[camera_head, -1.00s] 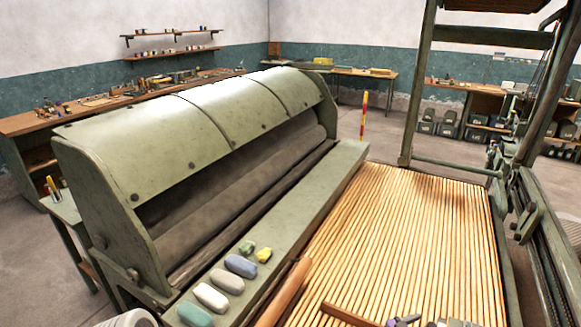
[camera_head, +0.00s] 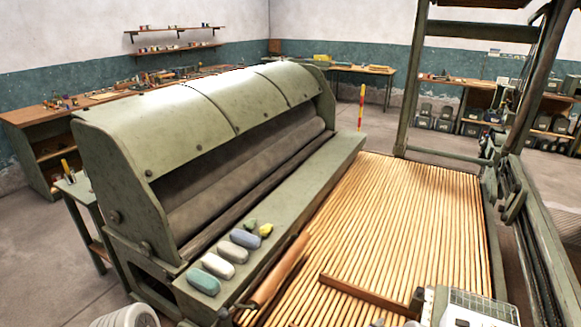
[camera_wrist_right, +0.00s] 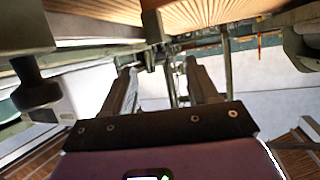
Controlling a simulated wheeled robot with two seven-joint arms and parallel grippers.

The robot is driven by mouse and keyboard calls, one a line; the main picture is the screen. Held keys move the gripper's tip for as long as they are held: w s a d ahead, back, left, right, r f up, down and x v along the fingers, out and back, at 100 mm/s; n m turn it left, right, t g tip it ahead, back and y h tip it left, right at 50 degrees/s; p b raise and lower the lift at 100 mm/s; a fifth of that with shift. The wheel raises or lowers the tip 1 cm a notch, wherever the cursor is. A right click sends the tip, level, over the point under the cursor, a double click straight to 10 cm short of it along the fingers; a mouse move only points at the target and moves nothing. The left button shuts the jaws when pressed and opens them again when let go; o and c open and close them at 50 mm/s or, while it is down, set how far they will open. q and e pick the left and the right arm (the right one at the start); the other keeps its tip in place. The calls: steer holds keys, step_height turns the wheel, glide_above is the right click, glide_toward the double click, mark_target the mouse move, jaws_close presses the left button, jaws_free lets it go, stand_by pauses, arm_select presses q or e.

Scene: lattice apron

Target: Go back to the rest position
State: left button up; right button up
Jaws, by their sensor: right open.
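My right gripper (camera_wrist_right: 160,92) shows in the right wrist view. Its two grey fingers stand well apart, with nothing between them. Pale floor and dark frame parts lie beyond the fingers, and the underside of a slatted surface (camera_wrist_right: 215,18) shows at the top. In the head view a white boxy part (camera_head: 475,309) at the bottom right seems to belong to my right arm; the fingers cannot be made out there. My left gripper is not in view.
A green hooded roller machine (camera_head: 160,115) stands at the left. Several coloured blocks (camera_head: 218,265) lie on its ledge. A slatted apron (camera_head: 400,220) fills the middle, with a wooden bar (camera_head: 365,293) across its near part. A green frame (camera_head: 412,90) stands at the right.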

steer(key=s+a+f+n+g+y+b, duration=0.2)
steer(key=s+a+f+n+g+y, duration=0.15)
steer(key=s+a+y, duration=0.45)
steer(key=s+a+f+n+g+y+b, duration=0.25)
steer(key=s+a+f, duration=0.25)
steer(key=s+a, duration=0.65)
steer(key=s+a+r+g+y, duration=0.2)
steer(key=s+a+g+y, duration=0.1)
steer(key=s, duration=1)
steer(key=shift+s+a+n, duration=0.2)
steer(key=shift+a+n, duration=0.2)
steer(key=shift+a, duration=0.2)
